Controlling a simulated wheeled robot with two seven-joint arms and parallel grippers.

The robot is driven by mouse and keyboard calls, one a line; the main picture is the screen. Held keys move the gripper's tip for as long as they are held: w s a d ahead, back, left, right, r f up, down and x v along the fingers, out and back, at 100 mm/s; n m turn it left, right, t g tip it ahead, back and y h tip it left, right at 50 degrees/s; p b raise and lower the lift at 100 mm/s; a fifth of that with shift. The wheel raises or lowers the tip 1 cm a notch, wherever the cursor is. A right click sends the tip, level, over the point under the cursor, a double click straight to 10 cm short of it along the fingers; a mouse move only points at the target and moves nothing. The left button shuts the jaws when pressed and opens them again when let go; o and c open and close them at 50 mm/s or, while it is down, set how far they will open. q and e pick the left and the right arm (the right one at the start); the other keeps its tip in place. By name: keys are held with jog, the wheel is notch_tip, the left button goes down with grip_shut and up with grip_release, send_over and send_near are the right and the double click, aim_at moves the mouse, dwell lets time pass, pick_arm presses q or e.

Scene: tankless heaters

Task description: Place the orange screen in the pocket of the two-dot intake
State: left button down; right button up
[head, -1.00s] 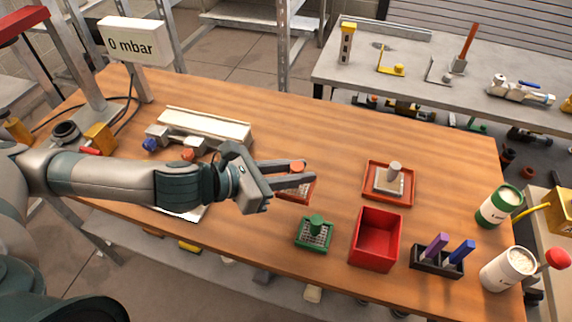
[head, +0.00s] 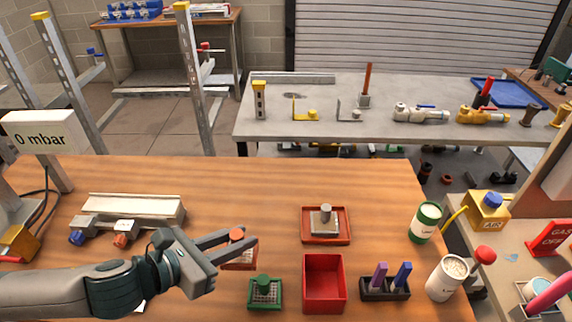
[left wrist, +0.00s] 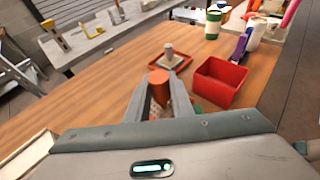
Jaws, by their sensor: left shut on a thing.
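The orange screen (head: 243,257) has a square orange frame and a round orange knob. My left gripper (head: 243,238) is shut on the knob, over the wooden table; its fingers hide part of the frame. The knob also shows between the fingers in the left wrist view (left wrist: 158,77). I cannot tell whether the screen touches the table. A pale, long unit with grey fittings (head: 130,210) lies at the left, with a blue and an orange end. I cannot make out any dots, so I cannot tell which thing is the two-dot intake. My right gripper is not in view.
A green screen (head: 265,292) and an open red bin (head: 324,284) stand near the front. An orange-red tray (head: 309,238) holds a grey-knobbed screen. A holder with purple and blue pegs (head: 385,289) and a green-white can (head: 425,222) are at right. The table's back middle is clear.

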pick_arm(q)
jog(key=shift+w+d+r, duration=0.2)
jog(key=shift+w+d, duration=0.15)
jog(key=w+n, duration=0.1)
jog(key=w+r+n+t+y, duration=0.1)
jog(key=shift+w+d+t+y, duration=0.1)
jog(key=shift+w+t+y, duration=0.2)
jog(key=shift+w, duration=0.1)
jog(key=w+a+f+n+t+y, duration=0.1)
jog(key=a+f+n+y, duration=0.1)
jog(key=a, duration=0.4)
jog(key=w+a+f+n+t+y, duration=0.1)
jog(key=a+f+n+y, duration=0.1)
jog(key=a+n+y, duration=0.3)
jog(key=shift+w+a+f+t+y, duration=0.2)
jog(key=shift+w+a+t+y, duration=0.15)
jog(key=shift+a+y, duration=0.2)
